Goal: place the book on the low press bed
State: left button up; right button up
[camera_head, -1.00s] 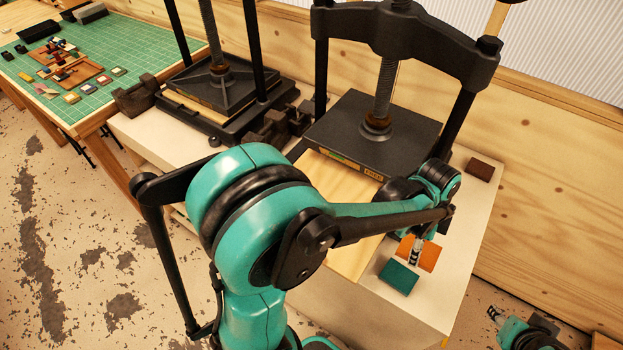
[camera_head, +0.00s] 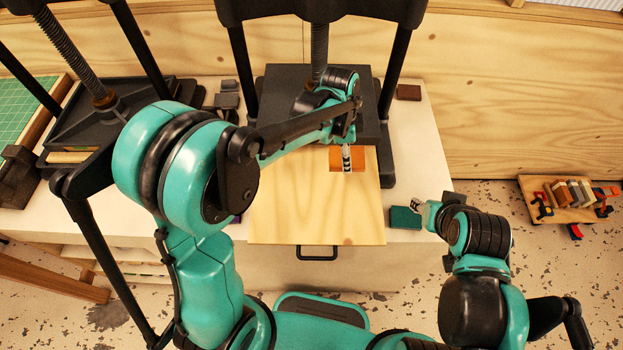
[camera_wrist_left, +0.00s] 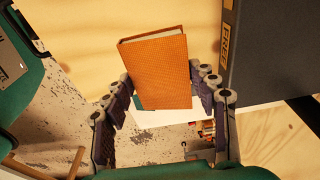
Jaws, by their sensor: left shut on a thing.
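The orange book (camera_head: 337,165) is between the fingers of my left gripper (camera_head: 346,160), which is shut on it. In the left wrist view the book (camera_wrist_left: 160,70) stands out between the two dark fingers. It is over the pale wooden bed board (camera_head: 290,205) of the near press, close to the dark platen (camera_head: 275,95). I cannot tell whether it touches the board. My right gripper (camera_head: 422,209) is beside the teal book (camera_head: 404,217), right of the board. Whether its fingers are open is too small to tell.
A second black press (camera_head: 100,110) stands at the left. A dark brown block (camera_head: 409,92) lies on the white bench at the back right. The press uprights flank the platen.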

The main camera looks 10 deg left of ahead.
pick_arm(q)
send_over(318, 185)
jog(key=f, duration=0.5)
jog(key=shift+a+b, duration=0.2)
jog(key=shift+b, duration=0.15)
jog(key=shift+f+b, duration=0.4)
jog(key=shift+f, duration=1.6)
jog(key=shift+s, duration=0.1)
jog(key=shift+f, duration=0.2)
jog(key=o, duration=1.2)
jog(key=shift+r, duration=0.1)
